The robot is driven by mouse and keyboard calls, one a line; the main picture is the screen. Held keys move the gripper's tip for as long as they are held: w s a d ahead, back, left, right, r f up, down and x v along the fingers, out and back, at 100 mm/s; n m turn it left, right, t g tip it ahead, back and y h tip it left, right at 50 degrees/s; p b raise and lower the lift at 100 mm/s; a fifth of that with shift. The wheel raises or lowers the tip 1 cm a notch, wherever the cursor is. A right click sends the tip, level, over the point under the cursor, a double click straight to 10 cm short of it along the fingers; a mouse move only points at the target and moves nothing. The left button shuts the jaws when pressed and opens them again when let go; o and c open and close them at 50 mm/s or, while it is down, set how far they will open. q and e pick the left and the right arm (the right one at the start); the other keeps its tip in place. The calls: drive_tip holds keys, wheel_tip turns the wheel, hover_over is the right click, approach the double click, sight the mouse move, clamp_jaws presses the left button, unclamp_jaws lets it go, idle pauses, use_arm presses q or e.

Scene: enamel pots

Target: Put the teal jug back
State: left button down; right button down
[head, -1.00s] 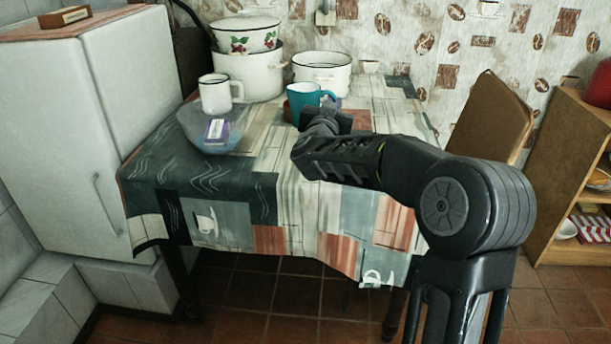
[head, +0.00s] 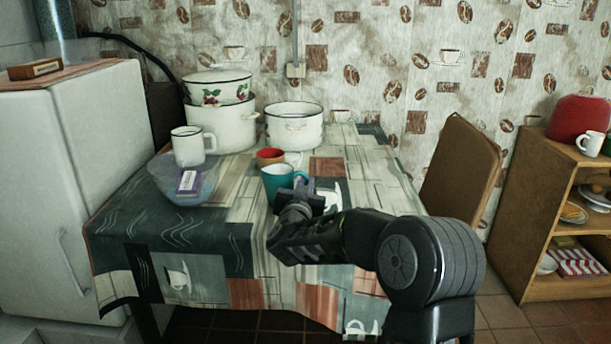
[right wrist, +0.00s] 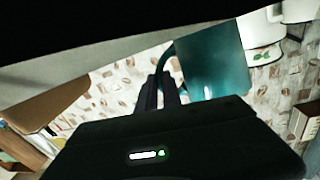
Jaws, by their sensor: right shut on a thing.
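The teal jug (head: 278,184) is upright over the front middle of the table, in front of a terracotta cup (head: 270,157). My right gripper (head: 301,194) is at the jug's right side, shut on its handle. In the right wrist view the jug (right wrist: 210,72) fills the upper middle, and the dark fingers (right wrist: 160,91) close on its curved handle. I cannot tell whether the jug's base touches the cloth. My left gripper is not in view.
A white mug (head: 188,147) and a clear bowl (head: 172,190) with a purple-labelled box stand left. White pots (head: 220,126) (head: 294,130) stand at the back. A brown chair (head: 460,165) and a wooden shelf (head: 520,220) are right. The cloth's front left is clear.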

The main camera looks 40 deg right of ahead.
drive_tip(key=shift+f, duration=0.25)
drive_tip(key=c, duration=2)
unclamp_jaws()
drive_tip(key=o, duration=0.5)
drive_tip(key=shift+a+f, duration=0.1)
drive_tip(key=shift+f, duration=0.15)
drive_tip(key=v, duration=0.4)
drive_tip(key=p+v, duration=0.1)
drive_tip(key=v, duration=0.1)
drive_tip(key=shift+s+a+r, duration=0.15)
drive_tip(key=shift+s+r, duration=0.15)
drive_tip(key=shift+s+a+f, duration=0.1)
drive_tip(key=shift+s+a, duration=0.25)
drive_tip(key=shift+s, duration=0.05)
